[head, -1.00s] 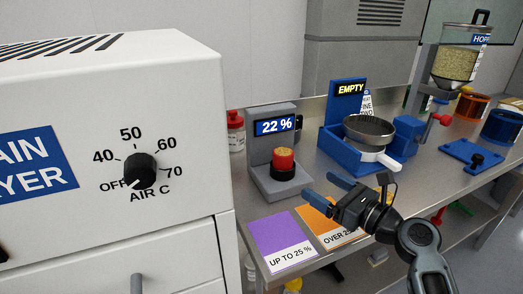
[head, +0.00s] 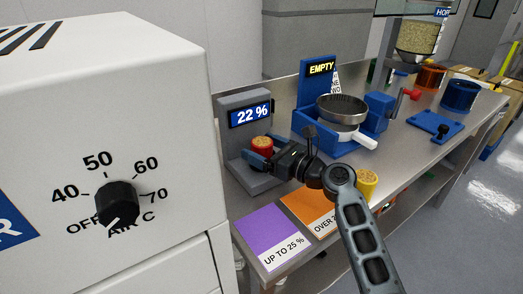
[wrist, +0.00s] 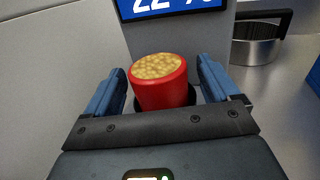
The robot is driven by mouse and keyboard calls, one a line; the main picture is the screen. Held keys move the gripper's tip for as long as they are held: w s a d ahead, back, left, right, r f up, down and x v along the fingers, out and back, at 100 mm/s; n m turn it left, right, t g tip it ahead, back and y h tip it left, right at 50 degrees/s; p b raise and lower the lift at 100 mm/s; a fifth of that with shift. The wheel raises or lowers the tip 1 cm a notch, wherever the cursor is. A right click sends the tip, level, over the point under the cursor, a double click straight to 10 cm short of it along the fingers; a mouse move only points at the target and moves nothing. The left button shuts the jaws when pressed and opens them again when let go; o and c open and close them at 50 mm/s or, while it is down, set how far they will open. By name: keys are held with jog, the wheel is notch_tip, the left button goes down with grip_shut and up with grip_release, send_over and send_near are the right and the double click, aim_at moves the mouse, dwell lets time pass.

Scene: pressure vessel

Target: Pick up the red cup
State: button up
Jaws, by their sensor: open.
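The red cup (head: 263,142), filled with yellow grain, stands upright on the grey meter (head: 238,104) with the "22 %" display. In the wrist view the cup (wrist: 160,92) sits between the two blue fingers. My gripper (head: 262,152) is open around the cup, one finger on each side. In the wrist view a gap shows between the cup and each finger of the gripper (wrist: 161,72). The cup's lower part is hidden by the gripper in both views.
The white dryer (head: 110,90) stands close on the left. Purple (head: 268,237) and orange (head: 305,206) cards lie in front of the meter. A yellow cup (head: 367,178) is partly behind my arm. A blue stand with a pan (head: 342,112) and "EMPTY" sign is to the right.

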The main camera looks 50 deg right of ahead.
jog(key=shift+w, duration=0.4)
jog(key=c, duration=1.2)
jog(key=shift+r, duration=0.15)
